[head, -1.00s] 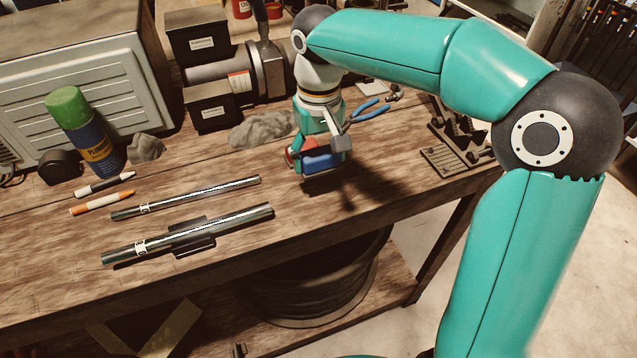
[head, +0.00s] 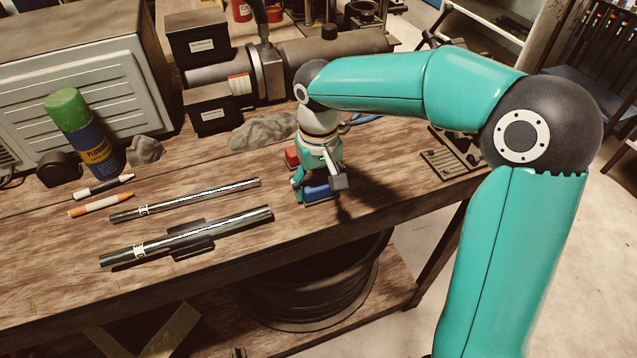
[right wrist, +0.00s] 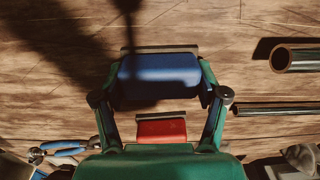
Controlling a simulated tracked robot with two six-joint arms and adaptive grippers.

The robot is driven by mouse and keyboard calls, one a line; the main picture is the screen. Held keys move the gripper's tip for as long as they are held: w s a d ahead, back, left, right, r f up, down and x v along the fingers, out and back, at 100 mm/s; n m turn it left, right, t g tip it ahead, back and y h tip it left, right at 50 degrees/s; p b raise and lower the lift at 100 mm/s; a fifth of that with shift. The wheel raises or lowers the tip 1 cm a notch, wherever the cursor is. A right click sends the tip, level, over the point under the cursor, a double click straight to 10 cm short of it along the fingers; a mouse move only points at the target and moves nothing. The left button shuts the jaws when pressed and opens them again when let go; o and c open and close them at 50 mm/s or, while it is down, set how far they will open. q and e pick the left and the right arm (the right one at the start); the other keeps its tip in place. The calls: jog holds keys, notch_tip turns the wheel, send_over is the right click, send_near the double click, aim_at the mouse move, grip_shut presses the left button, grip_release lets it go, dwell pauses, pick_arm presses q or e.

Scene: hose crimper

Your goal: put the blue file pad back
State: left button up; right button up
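The blue file pad (head: 317,192) is at the front part of the bench, to the right of the metal tubes. My right gripper (head: 319,187) points down over it, with one finger on each side. In the right wrist view the blue pad (right wrist: 160,68) fills the gap between the fingers, which look closed on its two ends. The pad is at or just above the wood; I cannot tell which. A red pad (head: 291,157) lies just behind it and also shows in the right wrist view (right wrist: 161,130). My left gripper is not in view.
Two metal tubes (head: 190,235) and two markers (head: 100,203) lie to the left. Blue-handled pliers (right wrist: 62,150) and grey rag-like lumps (head: 262,132) are behind. A slotted dark rack (head: 447,160) stands to the right. The bench's front edge is close.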

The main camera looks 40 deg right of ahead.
aim_at(318, 181)
jog(key=o, duration=0.4)
jog(key=shift+r, duration=0.1)
notch_tip(318, 181, up, 12)
jog(key=p, duration=0.1)
dwell(0.4)
jog(key=shift+r, duration=0.1)
